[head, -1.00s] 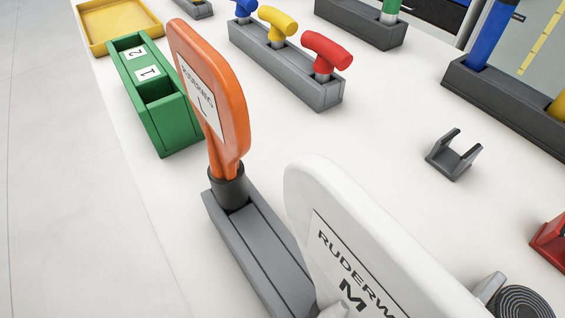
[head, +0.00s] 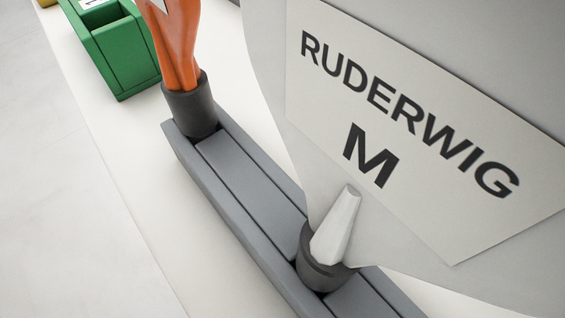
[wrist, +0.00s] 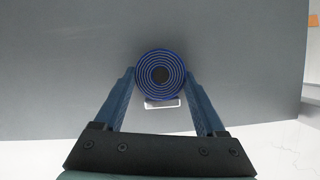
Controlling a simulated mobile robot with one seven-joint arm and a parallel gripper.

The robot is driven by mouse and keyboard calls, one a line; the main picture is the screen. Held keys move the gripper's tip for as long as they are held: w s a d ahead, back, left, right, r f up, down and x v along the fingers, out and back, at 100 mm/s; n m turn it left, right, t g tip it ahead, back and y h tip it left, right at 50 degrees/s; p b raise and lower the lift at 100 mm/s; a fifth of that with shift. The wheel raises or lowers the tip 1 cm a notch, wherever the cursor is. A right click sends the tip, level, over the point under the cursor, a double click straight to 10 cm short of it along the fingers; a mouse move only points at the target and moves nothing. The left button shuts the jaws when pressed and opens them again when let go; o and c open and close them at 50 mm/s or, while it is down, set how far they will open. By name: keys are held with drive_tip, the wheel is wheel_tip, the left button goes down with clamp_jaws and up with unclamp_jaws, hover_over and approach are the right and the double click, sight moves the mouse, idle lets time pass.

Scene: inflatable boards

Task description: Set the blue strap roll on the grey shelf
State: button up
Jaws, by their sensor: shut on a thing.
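The blue strap roll (wrist: 160,75) shows in the wrist view as a round coil of dark blue and pale rings with a dark centre. My gripper (wrist: 160,80) is shut on it, with one finger on each side. A small pale bracket-like piece (wrist: 162,103) shows just under the roll; I cannot tell if they touch. A large plain grey surface (wrist: 70,50) fills the background; I cannot tell if it is the grey shelf. My gripper and the roll are not visible in the head view.
In the head view, a large white paddle (head: 400,130) marked RUDERWIG M blocks the right side. It and an orange paddle (head: 178,50) stand in a long grey rack (head: 245,175). A green box (head: 115,50) stands behind. Floor (head: 50,200) lies at left.

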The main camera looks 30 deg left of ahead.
drive_tip(key=shift+f, duration=0.15)
drive_tip(key=o, duration=1.4)
drive_tip(key=shift+c, duration=0.2)
drive_tip(key=p+v, duration=0.6)
drive_tip(key=v, duration=0.6)
drive_tip(key=shift+p, duration=0.35)
drive_tip(key=shift+s, duration=0.1)
